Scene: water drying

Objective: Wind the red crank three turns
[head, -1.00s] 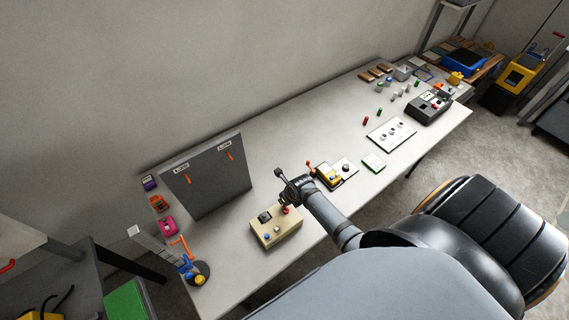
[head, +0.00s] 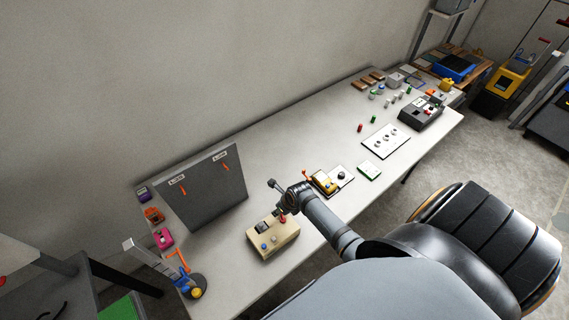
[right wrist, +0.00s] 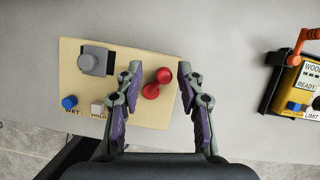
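The beige box (head: 264,247) stands near the front edge of the table in the head view, and it also shows in the right wrist view (right wrist: 78,81). The red crank (right wrist: 151,91), a round red base with a red knob beside it, sits on the box's right part in the right wrist view. My right gripper (right wrist: 160,69) is open, with one finger on each side of the crank's knob and gaps visible on both sides. In the head view my right gripper (head: 277,198) is over the box and partly hides the crank. My left gripper is not in view.
A grey block (right wrist: 95,60), a blue knob (right wrist: 69,102) and a white button (right wrist: 97,109) are on the same box. A yellow device with an orange lever (right wrist: 308,35) stands to the right. A dark upright panel (head: 207,190) stands behind the box.

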